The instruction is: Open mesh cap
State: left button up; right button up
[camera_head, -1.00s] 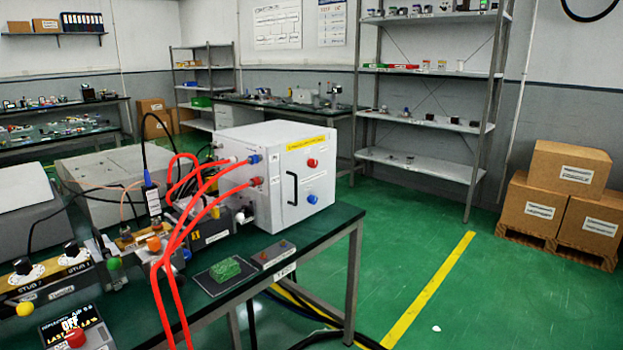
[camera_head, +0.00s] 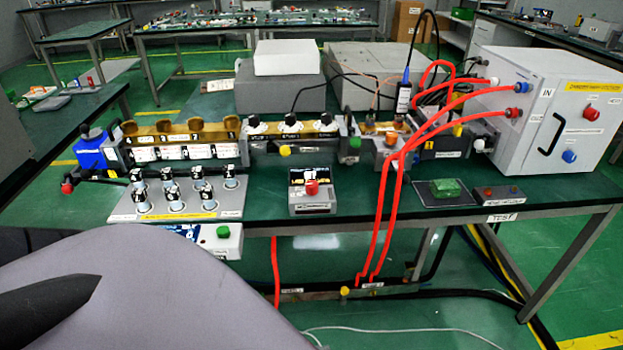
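I cannot make out for certain which part is the mesh cap. A green block with a rough texture (camera_head: 447,190) lies on a dark square pad at the right front of the green bench (camera_head: 345,215). A white box with a black handle (camera_head: 550,135) stands behind it to the right, with its handled face shut. A line of metal and brass parts (camera_head: 185,132) runs along the bench to the left, ending at a blue unit (camera_head: 92,150). Neither of my grippers shows in this view.
Red hoses (camera_head: 382,220) loop from the white box down past the bench's front edge. A panel of upright silver knobs (camera_head: 180,195) and a small box with a red button (camera_head: 312,192) stand at the front. Cables lie on the floor below.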

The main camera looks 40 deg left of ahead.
aim_at(88, 134)
jog(key=u, duration=2.65)
jog(key=z, duration=0.4)
jog(key=i+j+z, duration=0.15)
jog(key=z, duration=0.25)
jog(key=i+j+z, duration=0.1)
jog(key=j+z, duration=0.3)
jog(key=i+j+z, duration=0.15)
jog(key=j, duration=0.25)
jog(key=j+z, duration=0.1)
jog(key=j, duration=0.25)
